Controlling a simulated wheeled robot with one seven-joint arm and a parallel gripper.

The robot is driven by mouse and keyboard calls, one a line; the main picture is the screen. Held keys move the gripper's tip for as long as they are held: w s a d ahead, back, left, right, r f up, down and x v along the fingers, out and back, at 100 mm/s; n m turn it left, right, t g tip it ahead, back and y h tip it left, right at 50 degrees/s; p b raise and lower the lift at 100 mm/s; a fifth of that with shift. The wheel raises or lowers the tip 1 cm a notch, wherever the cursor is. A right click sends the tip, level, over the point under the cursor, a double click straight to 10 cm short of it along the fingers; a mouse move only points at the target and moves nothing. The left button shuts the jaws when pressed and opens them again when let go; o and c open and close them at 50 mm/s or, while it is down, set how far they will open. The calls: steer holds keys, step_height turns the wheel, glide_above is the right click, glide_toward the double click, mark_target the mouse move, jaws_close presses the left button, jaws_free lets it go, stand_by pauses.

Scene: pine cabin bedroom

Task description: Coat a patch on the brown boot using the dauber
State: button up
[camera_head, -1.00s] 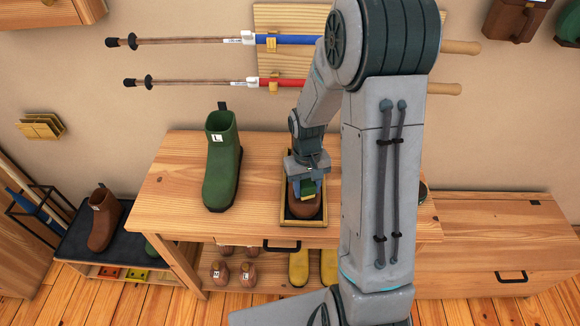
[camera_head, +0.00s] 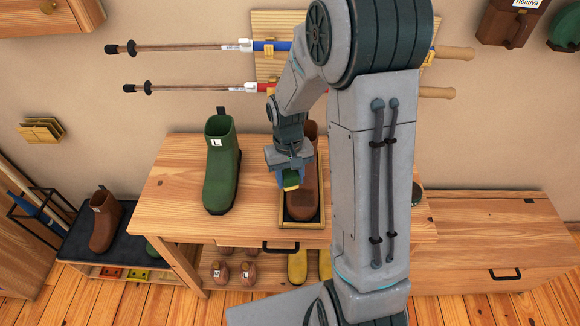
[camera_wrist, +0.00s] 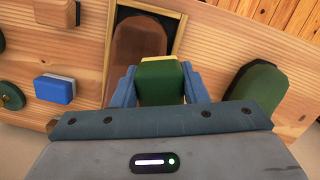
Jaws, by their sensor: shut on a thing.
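In the wrist view the boot (camera_wrist: 140,42) shows behind the dauber. My gripper (camera_head: 288,178) is shut on the dauber (camera_head: 291,183), a green block with a yellow end, held over the boot's left side. The dauber also shows between the blue fingers in the wrist view (camera_wrist: 161,82). I cannot tell whether it touches the boot.
A green boot (camera_head: 221,165) labelled L stands left of the tray. In the wrist view a blue block (camera_wrist: 54,89) and a brown block (camera_wrist: 56,12) lie on the bench. Another brown boot (camera_head: 103,222) stands on a low rack at left. Trekking poles (camera_head: 190,47) hang behind.

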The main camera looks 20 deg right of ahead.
steer(key=shift+r+p, duration=0.7)
steer(key=shift+r, duration=0.6)
steer(key=shift+f, duration=0.15)
